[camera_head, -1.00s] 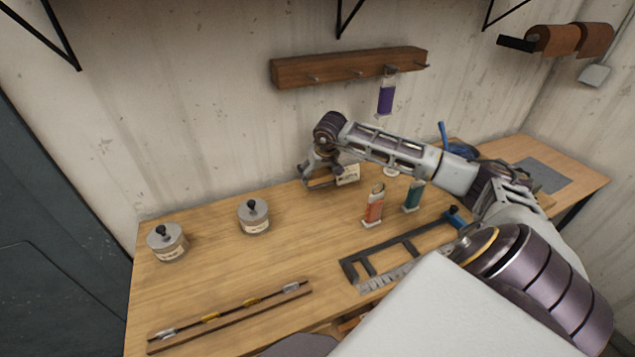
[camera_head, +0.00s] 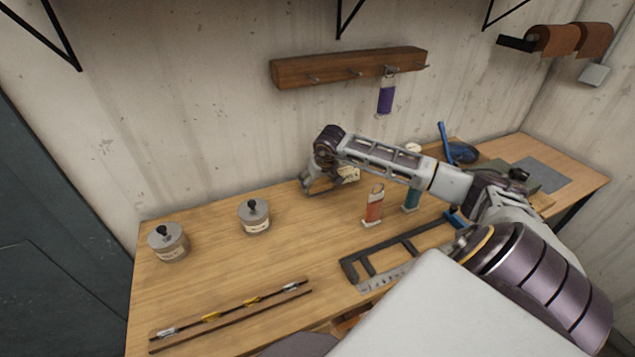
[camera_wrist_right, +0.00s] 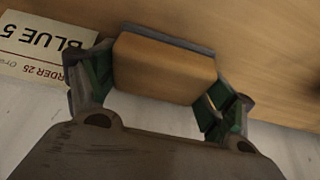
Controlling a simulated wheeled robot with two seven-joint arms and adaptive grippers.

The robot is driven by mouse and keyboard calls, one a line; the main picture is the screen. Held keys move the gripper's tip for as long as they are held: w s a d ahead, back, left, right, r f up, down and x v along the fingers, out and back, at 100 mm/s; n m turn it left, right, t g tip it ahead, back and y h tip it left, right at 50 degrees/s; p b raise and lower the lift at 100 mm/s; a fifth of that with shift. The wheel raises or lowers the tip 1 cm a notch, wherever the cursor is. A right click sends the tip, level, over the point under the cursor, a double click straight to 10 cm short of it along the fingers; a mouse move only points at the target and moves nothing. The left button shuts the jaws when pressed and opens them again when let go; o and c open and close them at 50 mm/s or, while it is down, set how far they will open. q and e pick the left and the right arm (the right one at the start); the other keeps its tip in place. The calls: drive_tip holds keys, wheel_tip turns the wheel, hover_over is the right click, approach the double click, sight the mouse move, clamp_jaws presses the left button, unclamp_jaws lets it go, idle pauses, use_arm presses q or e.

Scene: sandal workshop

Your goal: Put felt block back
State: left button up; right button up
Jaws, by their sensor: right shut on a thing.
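The felt block (camera_wrist_right: 165,68) shows in the right wrist view as a tan wooden block with a grey layer along its far edge. My right gripper (camera_wrist_right: 163,88) is shut on it, one finger at each end. In the head view my right gripper (camera_head: 308,188) is low at the back of the workbench, near the wall, and the block cannot be made out there. The wrist view does not settle whether the block touches the bench. My left gripper is not in view.
An order card (camera_wrist_right: 42,52) reading "BLUE 5" lies beside the gripper. Two lidded pots (camera_head: 255,218) stand to the left. A dark frame (camera_head: 375,262) lies in front. The bench's middle (camera_head: 290,255) is clear.

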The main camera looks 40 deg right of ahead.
drive_tip(key=o, duration=0.6)
drive_tip(key=shift+v, duration=0.9)
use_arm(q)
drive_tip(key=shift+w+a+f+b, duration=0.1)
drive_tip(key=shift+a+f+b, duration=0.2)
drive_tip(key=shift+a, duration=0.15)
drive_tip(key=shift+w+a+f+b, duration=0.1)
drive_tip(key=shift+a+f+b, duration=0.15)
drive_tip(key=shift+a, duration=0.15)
use_arm(e)
drive_tip(key=shift+v, duration=5.15)
